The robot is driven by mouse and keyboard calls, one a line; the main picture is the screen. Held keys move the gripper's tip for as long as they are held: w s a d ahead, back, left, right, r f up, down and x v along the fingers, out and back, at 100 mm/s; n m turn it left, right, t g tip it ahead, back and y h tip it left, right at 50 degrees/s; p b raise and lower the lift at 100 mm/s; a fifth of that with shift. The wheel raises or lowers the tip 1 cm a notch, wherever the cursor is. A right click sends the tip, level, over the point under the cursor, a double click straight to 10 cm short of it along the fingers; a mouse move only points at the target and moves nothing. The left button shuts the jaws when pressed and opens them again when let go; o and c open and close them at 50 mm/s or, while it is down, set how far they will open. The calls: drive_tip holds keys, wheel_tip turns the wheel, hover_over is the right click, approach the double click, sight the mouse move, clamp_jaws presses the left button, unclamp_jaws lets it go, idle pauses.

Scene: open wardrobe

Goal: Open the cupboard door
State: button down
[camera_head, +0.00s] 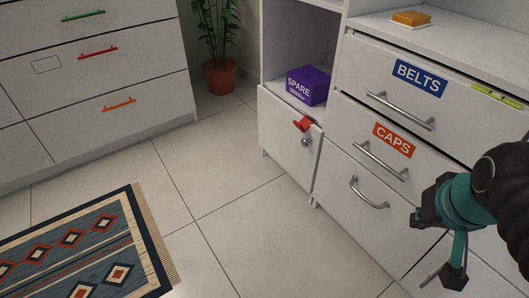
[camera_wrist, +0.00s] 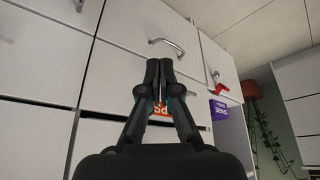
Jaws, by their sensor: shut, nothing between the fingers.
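The cupboard door (camera_head: 283,131) is a small white front under the open shelf that holds the purple box, and it is shut. It has a round metal knob (camera_head: 305,142) and a red latch-like piece (camera_head: 302,124) at its top edge. In the wrist view the knob (camera_wrist: 215,76) and red piece (camera_wrist: 218,90) show to the right of my gripper (camera_wrist: 158,68). My gripper is shut and empty, its fingertips together, apart from the door. In the head view the teal and black end of my arm is at the right, in front of the drawers; its fingertips are unclear.
Drawers labelled BELTS (camera_head: 419,78) and CAPS (camera_head: 394,139) have bar handles and stand right of the door. A purple SPARE box (camera_head: 308,85) sits above it. A patterned rug (camera_head: 85,250) and potted plant (camera_head: 220,76) lie left. The floor before the door is clear.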

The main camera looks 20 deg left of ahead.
drive_tip(key=w+a+f+n+g+y+p, duration=0.1)
drive_tip(key=w+a+f+n+g+p, duration=0.15)
drive_tip(key=w+a+n, duration=0.8)
drive_tip(key=w+a+f+n+g+y+p, duration=0.25)
drive_tip(key=w+a+n, duration=0.25)
drive_tip(key=w+a, duration=0.95)
drive_tip(key=w+a+f+n+g, duration=0.1)
drive_tip(key=a+f+n, duration=0.5)
drive_tip(key=a+f, duration=0.6)
wheel_tip(320, 180, down, 4)
drive_tip(key=shift+w+a+f+g+p, duration=0.1)
drive_tip(key=shift+w+a+g+p, duration=0.15)
drive_tip(key=shift+w+g+p, duration=0.25)
